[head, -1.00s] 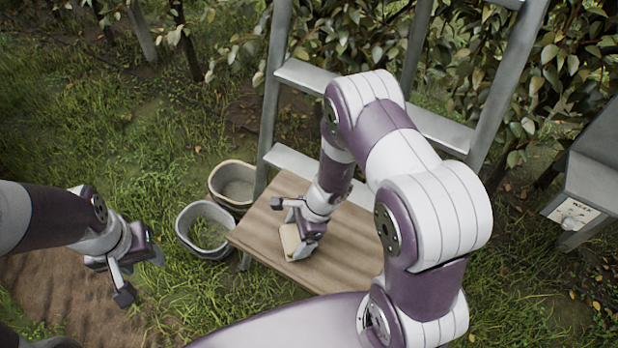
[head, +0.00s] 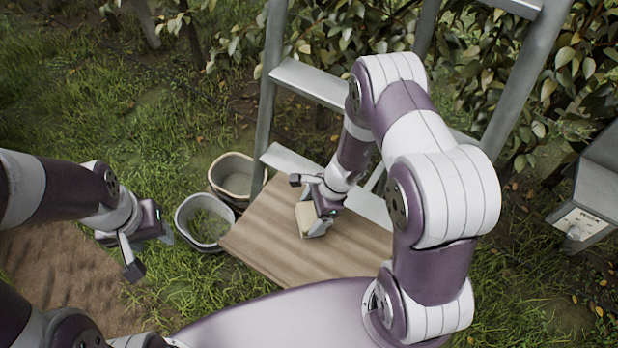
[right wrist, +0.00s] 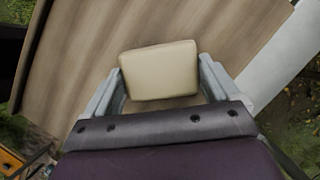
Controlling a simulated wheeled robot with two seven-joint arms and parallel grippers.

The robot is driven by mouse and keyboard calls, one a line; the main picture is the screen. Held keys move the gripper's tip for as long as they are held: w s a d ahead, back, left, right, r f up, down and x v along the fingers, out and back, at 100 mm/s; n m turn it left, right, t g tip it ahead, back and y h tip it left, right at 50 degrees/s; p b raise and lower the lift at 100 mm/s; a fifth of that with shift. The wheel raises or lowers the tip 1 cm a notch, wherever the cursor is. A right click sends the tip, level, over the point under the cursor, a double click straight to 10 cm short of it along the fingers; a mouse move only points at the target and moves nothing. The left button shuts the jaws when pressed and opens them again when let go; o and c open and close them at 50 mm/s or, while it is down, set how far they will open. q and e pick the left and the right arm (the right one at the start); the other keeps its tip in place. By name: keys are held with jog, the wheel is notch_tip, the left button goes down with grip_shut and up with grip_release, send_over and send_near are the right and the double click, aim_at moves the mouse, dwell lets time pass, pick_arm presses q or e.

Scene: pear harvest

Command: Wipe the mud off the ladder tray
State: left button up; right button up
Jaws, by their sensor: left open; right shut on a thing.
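The ladder tray (head: 268,238) is a brown wooden board in front of the grey ladder. Its bare wood also shows in the right wrist view (right wrist: 75,60). My right gripper (head: 314,226) is shut on a cream sponge-like block (right wrist: 160,72) and holds it at the tray, left of its middle. The block also shows in the head view (head: 304,218). I cannot tell whether it presses on the board. I see no clear mud on the visible wood; my right arm hides part of the tray. My left gripper (head: 152,254) is open and empty above the ground at the left.
Two pale buckets, one nearer (head: 204,222) and one behind it (head: 236,176), stand on the grass left of the tray. The grey ladder (head: 310,82) rises behind the tray. A grey box on a post (head: 590,200) stands at the right. Bare soil (head: 70,270) lies at the left.

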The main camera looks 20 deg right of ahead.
jog(key=shift+w+d, duration=0.25)
jog(key=shift+d, duration=0.05)
jog(key=shift+w+d+r+p, duration=0.2)
jog(key=shift+r+p, duration=0.25)
jog(key=shift+r, duration=0.2)
jog(key=shift+w+d+r+p, duration=0.2)
jog(key=shift+r+p, duration=0.2)
jog(key=shift+r, duration=0.2)
jog(key=r+p, duration=0.1)
jog(key=r, duration=0.1)
jog(key=r+p, duration=0.1)
jog(key=shift+s+a+p, duration=0.35)
jog(key=shift+s, duration=0.05)
jog(key=shift+w+d+r+p, duration=0.1)
jog(key=shift+r+p, duration=0.4)
jog(key=shift+r, duration=0.05)
jog(key=shift+w+d+r+p, duration=0.1)
jog(key=shift+r+p, duration=0.4)
jog(key=shift+r, duration=0.2)
pick_arm(q)
notch_tip(320, 180, up, 7)
jog(key=shift+w+a+f, duration=0.15)
jog(key=shift+a, duration=0.2)
pick_arm(e)
jog(key=shift+s+a, duration=0.15)
pick_arm(q)
jog(key=shift+w+d, duration=0.15)
